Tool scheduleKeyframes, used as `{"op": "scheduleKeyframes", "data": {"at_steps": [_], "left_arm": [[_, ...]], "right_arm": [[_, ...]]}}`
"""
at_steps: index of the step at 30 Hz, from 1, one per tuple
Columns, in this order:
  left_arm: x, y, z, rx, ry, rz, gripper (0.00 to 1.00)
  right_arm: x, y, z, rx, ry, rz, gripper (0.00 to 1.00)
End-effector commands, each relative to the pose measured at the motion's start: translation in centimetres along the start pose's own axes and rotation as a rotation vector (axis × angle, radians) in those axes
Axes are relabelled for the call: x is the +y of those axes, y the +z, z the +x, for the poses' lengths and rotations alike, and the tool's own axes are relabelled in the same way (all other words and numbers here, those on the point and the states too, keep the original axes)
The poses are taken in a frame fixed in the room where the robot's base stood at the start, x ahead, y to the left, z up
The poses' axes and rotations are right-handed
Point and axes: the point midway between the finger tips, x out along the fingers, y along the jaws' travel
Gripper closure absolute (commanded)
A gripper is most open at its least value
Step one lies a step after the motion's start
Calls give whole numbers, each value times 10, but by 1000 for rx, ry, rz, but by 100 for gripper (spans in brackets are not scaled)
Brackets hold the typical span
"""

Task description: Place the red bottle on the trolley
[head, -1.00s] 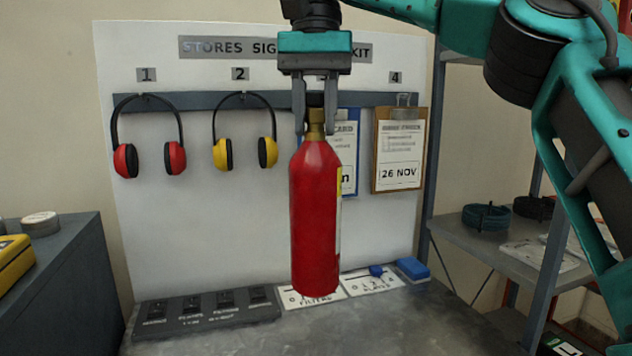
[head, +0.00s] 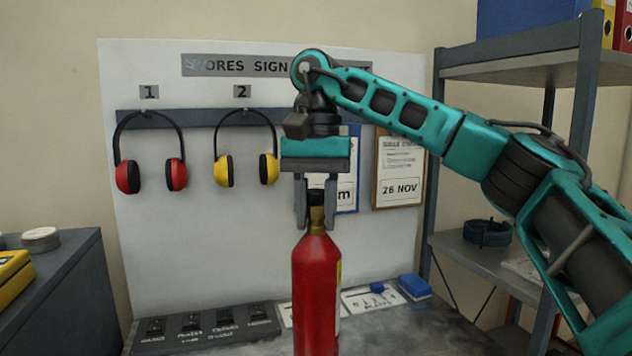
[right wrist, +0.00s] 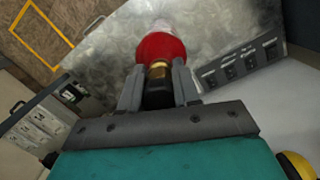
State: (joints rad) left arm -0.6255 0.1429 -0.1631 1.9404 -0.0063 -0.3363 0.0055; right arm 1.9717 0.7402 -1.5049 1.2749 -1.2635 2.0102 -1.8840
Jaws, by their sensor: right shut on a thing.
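The red bottle (head: 316,290) hangs upright from my right gripper (head: 316,212) in the middle of the head view. The gripper's two fingers are shut on the bottle's neck, just below its black top. The bottle's lower end is cut off by the bottom of the head view. In the right wrist view the red bottle (right wrist: 160,47) is seen from above, between the fingers of my right gripper (right wrist: 158,88). I cannot make out a trolley for certain. My left gripper is not in view.
A grey metal worktop (head: 420,325) lies behind the bottle, with a dark labelled tray (head: 205,325) and a blue block (head: 415,286). A white board (head: 215,235) holds red and yellow ear defenders and clipboards. Shelving (head: 450,255) stands at right, a dark cabinet (head: 70,300) at left.

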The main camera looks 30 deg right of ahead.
Motion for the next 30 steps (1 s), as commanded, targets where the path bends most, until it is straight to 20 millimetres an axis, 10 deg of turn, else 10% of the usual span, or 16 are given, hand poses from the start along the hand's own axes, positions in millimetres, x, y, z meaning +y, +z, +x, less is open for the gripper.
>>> {"op": "scheduleKeyframes", "data": {"at_steps": [30], "left_arm": [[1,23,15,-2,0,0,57]], "right_arm": [[0,-9,86,4,-7,0,100]]}}
